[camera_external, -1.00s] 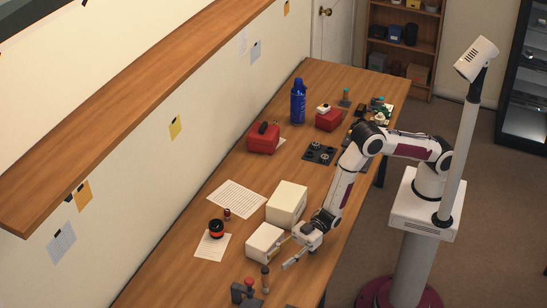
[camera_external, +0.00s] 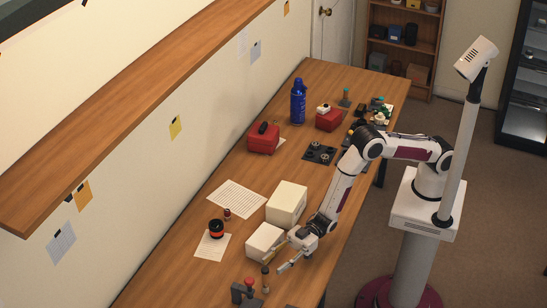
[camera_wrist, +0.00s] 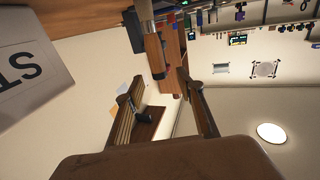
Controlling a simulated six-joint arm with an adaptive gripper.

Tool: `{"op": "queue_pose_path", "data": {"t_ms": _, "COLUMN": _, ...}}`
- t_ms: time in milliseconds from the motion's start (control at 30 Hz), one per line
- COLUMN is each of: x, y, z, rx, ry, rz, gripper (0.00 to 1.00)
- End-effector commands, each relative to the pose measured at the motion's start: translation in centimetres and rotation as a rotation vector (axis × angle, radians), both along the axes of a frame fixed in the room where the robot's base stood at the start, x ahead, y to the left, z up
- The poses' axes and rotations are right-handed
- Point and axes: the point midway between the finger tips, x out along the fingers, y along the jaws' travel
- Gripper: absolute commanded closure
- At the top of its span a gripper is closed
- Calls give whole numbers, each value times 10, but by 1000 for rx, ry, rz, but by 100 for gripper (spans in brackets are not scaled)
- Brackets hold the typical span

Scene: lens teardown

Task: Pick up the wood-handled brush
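A small upright item with a brown body and dark top (camera_external: 265,284), probably the wood-handled brush, stands on the table near the front. In the wrist view, an upright wood-coloured piece with a dark end (camera_wrist: 154,55) shows beyond the fingers, apparently the same item. My gripper (camera_external: 278,261) is open and low over the table, just above and right of this item in the picture. In the wrist view my gripper (camera_wrist: 160,85) has its two fingers apart, with the item's end roughly between them. I cannot tell whether either finger touches it.
A low white box (camera_external: 264,240) stands close beside my gripper, with a taller white box (camera_external: 288,203) behind it. A grey stand with a red knob (camera_external: 243,291) is left of the brown item. A black and orange jar (camera_external: 216,229) stands on paper farther left.

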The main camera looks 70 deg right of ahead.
Motion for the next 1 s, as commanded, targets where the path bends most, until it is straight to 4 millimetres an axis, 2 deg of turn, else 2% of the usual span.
{"op": "queue_pose_path", "data": {"t_ms": 433, "x": 2, "y": 6, "z": 1, "rx": 2, "ry": -2, "rz": 1, "gripper": 62}}
{"op": "queue_pose_path", "data": {"t_ms": 1000, "x": 17, "y": 46, "z": 1, "rx": -1, "ry": -2, "rz": 1, "gripper": 62}}
